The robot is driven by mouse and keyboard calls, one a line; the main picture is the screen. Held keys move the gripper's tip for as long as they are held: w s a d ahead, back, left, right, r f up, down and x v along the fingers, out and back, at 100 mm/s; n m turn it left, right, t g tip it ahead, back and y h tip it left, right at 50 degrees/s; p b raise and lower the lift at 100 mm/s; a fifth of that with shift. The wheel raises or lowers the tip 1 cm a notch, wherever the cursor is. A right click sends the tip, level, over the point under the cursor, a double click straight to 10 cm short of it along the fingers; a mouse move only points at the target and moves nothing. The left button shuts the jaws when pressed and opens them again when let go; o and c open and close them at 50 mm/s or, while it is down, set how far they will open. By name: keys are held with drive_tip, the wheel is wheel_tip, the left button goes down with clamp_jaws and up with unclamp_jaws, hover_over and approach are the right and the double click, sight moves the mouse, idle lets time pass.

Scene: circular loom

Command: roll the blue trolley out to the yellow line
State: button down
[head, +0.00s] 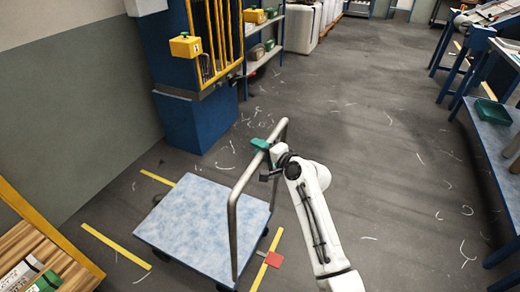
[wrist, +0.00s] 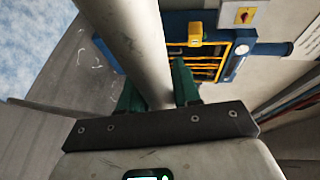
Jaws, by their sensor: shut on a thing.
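The blue trolley (head: 190,228) has a flat, mottled light-blue deck and stands on the floor at lower centre-left of the head view. Its grey tubular push handle (head: 234,235) rises at the deck's right side. My gripper (head: 261,144) is shut on the top bar of this handle. In the wrist view the green fingers of my gripper (wrist: 160,92) stand on either side of the grey handle tube (wrist: 135,40). Yellow floor strips lie around the trolley: one at left (head: 115,244), one behind (head: 157,177) and one at right (head: 267,262), beside a red patch (head: 273,259).
A blue machine with yellow bars (head: 196,122) stands behind the trolley. A wooden-topped bench (head: 60,250) is at lower left. A blue table (head: 492,140) is at right. The grey floor with scattered white thread scraps is open between trolley and table.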

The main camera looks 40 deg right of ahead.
drive_tip(key=shift+w+a+f, duration=0.1)
drive_tip(key=shift+w+a, duration=0.1)
drive_tip(key=shift+w, duration=0.3)
drive_tip(key=shift+w+a+f, duration=0.1)
drive_tip(key=shift+w+a, duration=0.05)
drive_tip(key=shift+w, duration=0.3)
drive_tip(key=c, duration=0.9)
unclamp_jaws()
drive_tip(key=shift+r, duration=0.15)
drive_tip(key=shift+s, duration=0.15)
drive_tip(key=s, duration=0.3)
drive_tip(key=s+r, duration=0.1)
drive_tip(key=s, duration=0.3)
drive_tip(key=s+r, duration=0.1)
drive_tip(key=s, duration=0.2)
drive_tip(key=shift+s+a+b, duration=0.2)
drive_tip(key=shift+a+b, duration=0.05)
drive_tip(key=shift+b, duration=0.05)
